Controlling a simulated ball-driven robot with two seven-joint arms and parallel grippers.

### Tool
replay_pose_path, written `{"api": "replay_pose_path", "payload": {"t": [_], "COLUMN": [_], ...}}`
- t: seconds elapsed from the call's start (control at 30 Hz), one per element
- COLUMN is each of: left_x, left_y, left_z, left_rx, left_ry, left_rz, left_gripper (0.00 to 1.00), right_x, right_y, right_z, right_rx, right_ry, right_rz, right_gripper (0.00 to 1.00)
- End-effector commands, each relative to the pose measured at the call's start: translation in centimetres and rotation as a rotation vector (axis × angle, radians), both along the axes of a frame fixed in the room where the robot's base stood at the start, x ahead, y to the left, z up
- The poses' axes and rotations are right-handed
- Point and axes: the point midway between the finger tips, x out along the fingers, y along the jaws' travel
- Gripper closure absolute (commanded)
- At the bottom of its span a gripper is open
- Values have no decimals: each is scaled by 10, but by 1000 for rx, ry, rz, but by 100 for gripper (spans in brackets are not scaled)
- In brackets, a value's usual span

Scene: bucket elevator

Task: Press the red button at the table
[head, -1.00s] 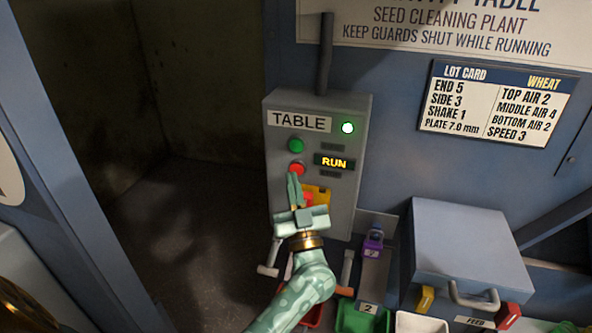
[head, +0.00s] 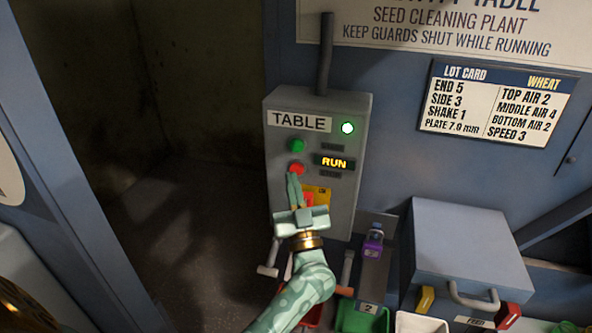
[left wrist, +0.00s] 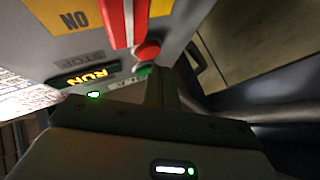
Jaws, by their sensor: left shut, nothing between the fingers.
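The grey control box labelled TABLE (head: 352,118) is on the blue machine in the head view. Its red button (head: 297,169) sits below a green button (head: 297,146). In the left wrist view the red button (left wrist: 147,51) and green button (left wrist: 144,70) lie just beyond the fingers. My left gripper (head: 294,178) is shut and empty, its fingertips just below the red button in the head view. I cannot tell whether they touch it. The display (head: 334,162) reads RUN and a green lamp (head: 348,128) is lit. My right gripper is not in view.
A yellow plate with a red part (head: 318,194) is on the box below the buttons, partly behind my gripper. Green (head: 362,317) and white (head: 420,323) bins stand below. Open floor lies left of the box.

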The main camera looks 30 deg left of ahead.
Motion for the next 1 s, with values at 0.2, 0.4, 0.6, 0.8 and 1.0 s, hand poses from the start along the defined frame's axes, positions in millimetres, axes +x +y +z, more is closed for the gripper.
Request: {"api": "replay_pose_path", "payload": {"t": [0.2,0.4,0.6,0.8,1.0], "left_x": [0,1,8,8,8], "left_y": [0,0,2,2,2], "left_z": [0,0,1,0,0], "left_rx": [0,1,0,0,0], "left_ry": [0,1,0,0,0], "left_rz": [0,1,0,0,0], "left_gripper": [100,100,100,100,100], "right_x": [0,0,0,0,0], "right_y": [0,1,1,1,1], "right_z": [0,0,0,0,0], "right_rx": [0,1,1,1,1], "right_ry": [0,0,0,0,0], "right_rz": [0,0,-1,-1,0], "right_gripper": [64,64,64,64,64]}}
